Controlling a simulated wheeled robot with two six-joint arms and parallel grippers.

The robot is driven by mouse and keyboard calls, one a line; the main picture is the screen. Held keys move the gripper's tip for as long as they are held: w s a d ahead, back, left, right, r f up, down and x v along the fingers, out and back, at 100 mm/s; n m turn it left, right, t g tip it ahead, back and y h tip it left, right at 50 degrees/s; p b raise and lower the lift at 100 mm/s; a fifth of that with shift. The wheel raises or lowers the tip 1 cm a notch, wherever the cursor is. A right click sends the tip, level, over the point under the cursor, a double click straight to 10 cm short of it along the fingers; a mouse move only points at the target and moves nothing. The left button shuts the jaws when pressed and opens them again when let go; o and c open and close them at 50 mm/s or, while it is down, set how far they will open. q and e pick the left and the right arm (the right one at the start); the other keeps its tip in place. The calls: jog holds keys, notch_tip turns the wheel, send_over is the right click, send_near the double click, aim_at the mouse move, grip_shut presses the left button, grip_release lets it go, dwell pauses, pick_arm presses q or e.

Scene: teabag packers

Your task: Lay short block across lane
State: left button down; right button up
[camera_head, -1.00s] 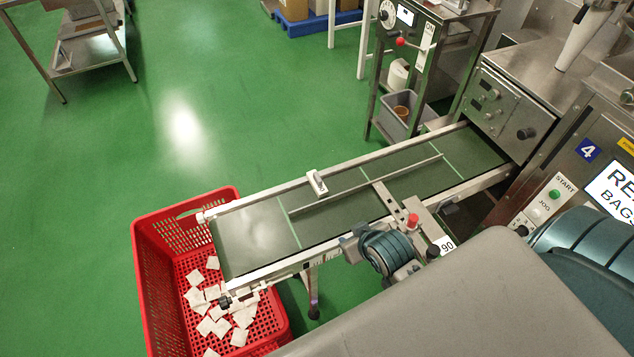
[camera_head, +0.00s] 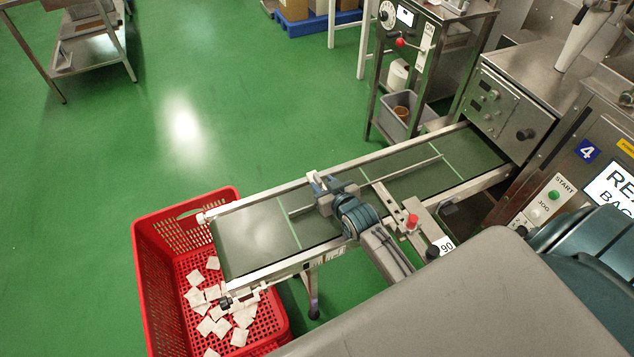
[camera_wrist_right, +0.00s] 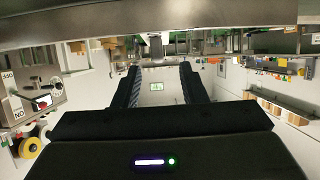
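The short block (camera_head: 312,177) is a small pale piece at the far rail of the conveyor in the head view, partly covered by my right gripper. My right gripper (camera_head: 321,185) reaches over the belt (camera_head: 254,236) with its fingertips at the block. In the right wrist view the fingers (camera_wrist_right: 157,72) stand apart, and a small grey piece shows beyond their tips. I cannot tell whether the fingers touch the block. The lane has a thin long guide bar (camera_head: 408,171) and green cross lines on the belt. My left gripper is not in view.
A red crate (camera_head: 143,262) with several teabags stands under the belt's left end. A bracket with a red knob (camera_head: 412,221) and a "90" label stands on the near rail. A steel machine (camera_head: 510,110) closes off the belt's right end. Open green floor lies behind the conveyor.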

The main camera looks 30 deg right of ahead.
aim_at(318, 177)
jog(key=shift+w, duration=0.6)
jog(key=p+x, duration=0.1)
jog(key=x, duration=0.3)
jog(key=shift+w+d+f, duration=0.1)
jog(key=shift+f, duration=0.1)
grip_shut()
